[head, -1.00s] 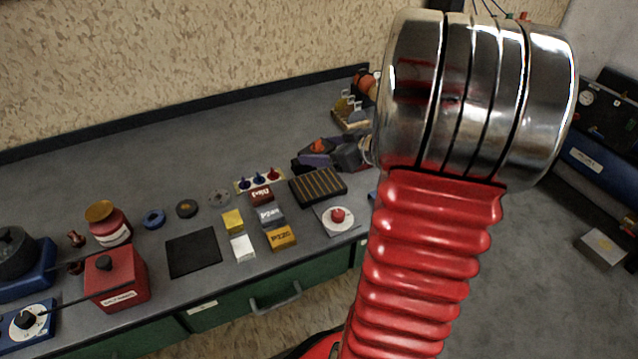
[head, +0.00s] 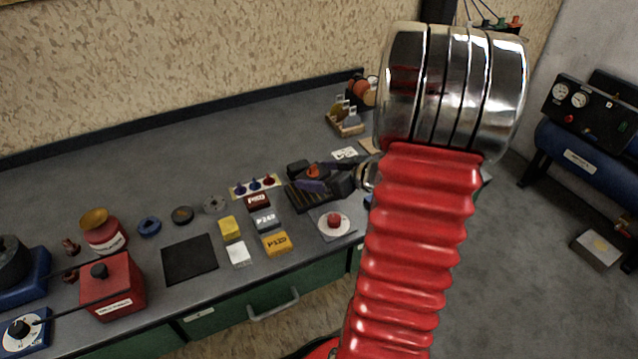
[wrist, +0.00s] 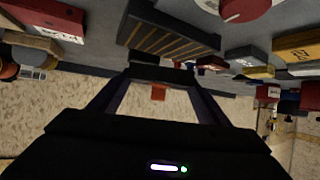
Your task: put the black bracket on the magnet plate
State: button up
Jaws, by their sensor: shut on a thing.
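The magnet plate (head: 300,199) is a black block with gold stripes on the bench; my gripper partly covers it in the head view. It also shows in the wrist view (wrist: 172,42), just beyond my fingertips. My gripper (head: 313,177) is shut on the black bracket (head: 296,167), a dark piece at the fingertips with an orange patch beside it. In the wrist view the bracket (wrist: 160,74) is a dark bar between the two fingers. The bracket appears above or by the plate's far side; I cannot tell whether they touch.
A red button on a white disc (head: 334,222) stands close in front of the plate. A black mat (head: 189,259) lies further left. A bottle rack (head: 346,120) stands behind.

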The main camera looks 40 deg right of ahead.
jog(key=shift+f, duration=1.65)
jog(key=o, duration=1.2)
jog(key=shift+f, duration=0.1)
jog(key=shift+o, duration=0.2)
jog(key=shift+s+r, duration=0.15)
jog(key=shift+r, duration=0.1)
jog(key=v, duration=1.1)
jog(key=shift+s, duration=0.3)
jog(key=shift+w+d+r, duration=0.1)
jog(key=shift+d+r, duration=0.05)
